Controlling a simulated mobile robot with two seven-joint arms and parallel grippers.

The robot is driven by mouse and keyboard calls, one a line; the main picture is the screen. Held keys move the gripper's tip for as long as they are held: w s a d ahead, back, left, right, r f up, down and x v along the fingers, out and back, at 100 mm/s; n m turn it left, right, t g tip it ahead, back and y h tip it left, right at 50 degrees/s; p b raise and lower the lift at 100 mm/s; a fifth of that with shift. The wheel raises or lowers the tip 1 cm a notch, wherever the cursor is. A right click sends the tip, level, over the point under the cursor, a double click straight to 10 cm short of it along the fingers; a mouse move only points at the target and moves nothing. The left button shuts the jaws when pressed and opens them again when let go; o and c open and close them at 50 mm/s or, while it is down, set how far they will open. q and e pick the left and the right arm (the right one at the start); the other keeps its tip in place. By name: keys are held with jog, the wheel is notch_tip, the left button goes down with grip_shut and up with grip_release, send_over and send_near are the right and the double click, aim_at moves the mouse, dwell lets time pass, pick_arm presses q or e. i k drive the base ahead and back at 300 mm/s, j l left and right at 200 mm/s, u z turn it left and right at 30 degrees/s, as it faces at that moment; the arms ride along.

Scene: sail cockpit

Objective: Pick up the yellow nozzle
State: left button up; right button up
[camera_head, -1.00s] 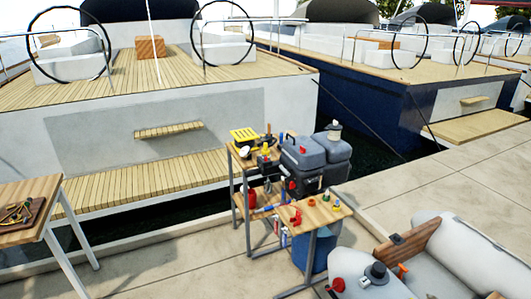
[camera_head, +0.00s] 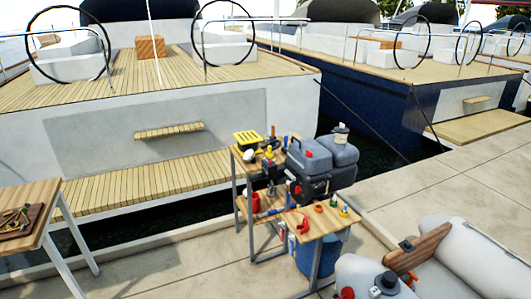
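A small yellow piece (camera_head: 269,153) stands on the upper wooden shelf of a work stand in the middle of the view. Another small yellow-topped piece (camera_head: 344,211) stands on the stand's lower wooden top, near its right edge. Both are too small to tell which is the yellow nozzle. Neither of my grippers is in view.
A wooden table (camera_head: 40,203) stands at left, a grey dinghy (camera_head: 478,262) lies at right. Bare paving (camera_head: 170,275) lies in front.

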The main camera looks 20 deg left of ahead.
aim_at(270, 154)
jog(key=i+j, duration=0.25)
jog(key=j, duration=0.2)
jog(key=i+j, duration=0.2)
jog(key=j, duration=0.25)
jog(key=i+j+u, duration=0.1)
jog(key=i+j, duration=0.15)
jog(key=j, duration=0.25)
jog(key=i+j, duration=0.25)
jog(key=j, duration=0.15)
jog(key=i+j, duration=0.25)
jog(key=j, duration=0.2)
jog(key=i+j+u, duration=0.1)
jog(key=i+j, duration=0.15)
jog(key=j, duration=0.2)
jog(key=i+j, duration=0.3)
jog(key=j, duration=0.15)
